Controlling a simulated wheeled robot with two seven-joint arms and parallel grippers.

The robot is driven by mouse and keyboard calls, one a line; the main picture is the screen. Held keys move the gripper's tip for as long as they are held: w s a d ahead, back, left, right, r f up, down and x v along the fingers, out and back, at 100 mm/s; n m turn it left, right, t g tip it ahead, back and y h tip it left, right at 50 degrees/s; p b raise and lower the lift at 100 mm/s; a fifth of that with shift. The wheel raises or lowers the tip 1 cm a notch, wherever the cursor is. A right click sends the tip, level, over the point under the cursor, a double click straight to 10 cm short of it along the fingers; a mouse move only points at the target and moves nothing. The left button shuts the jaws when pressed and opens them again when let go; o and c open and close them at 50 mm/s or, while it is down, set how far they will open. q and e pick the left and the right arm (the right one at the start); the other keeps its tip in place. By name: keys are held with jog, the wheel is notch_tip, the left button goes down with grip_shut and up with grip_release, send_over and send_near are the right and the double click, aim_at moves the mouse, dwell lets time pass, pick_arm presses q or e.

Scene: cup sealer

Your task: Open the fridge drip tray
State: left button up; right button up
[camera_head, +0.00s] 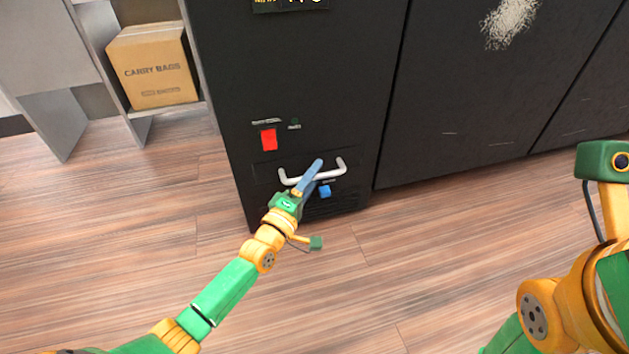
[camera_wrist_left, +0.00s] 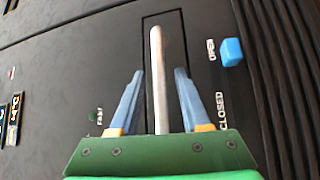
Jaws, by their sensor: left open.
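The fridge drip tray shows as a panel with a pale grey bar handle (camera_head: 337,172) low on the front of the black fridge (camera_head: 300,80). My left gripper (camera_head: 311,179) is at the handle in the head view. In the left wrist view its two blue fingers (camera_wrist_left: 158,95) are open, one on each side of the handle bar (camera_wrist_left: 157,60), with gaps showing on both sides. The tray panel looks flush with the fridge front. The fingers hide part of the handle in the head view. My right gripper is out of view; only part of my right arm shows.
A blue knob (camera_wrist_left: 231,52) sits beside the handle, near the words OPEN and CLOSED; it also shows in the head view (camera_head: 325,191). A red switch (camera_head: 268,139) is above the handle. A carton (camera_head: 153,66) stands on a shelf at left. The wooden floor (camera_head: 180,260) in front is clear.

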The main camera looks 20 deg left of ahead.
pick_arm(q)
grip_shut()
dwell(1.4)
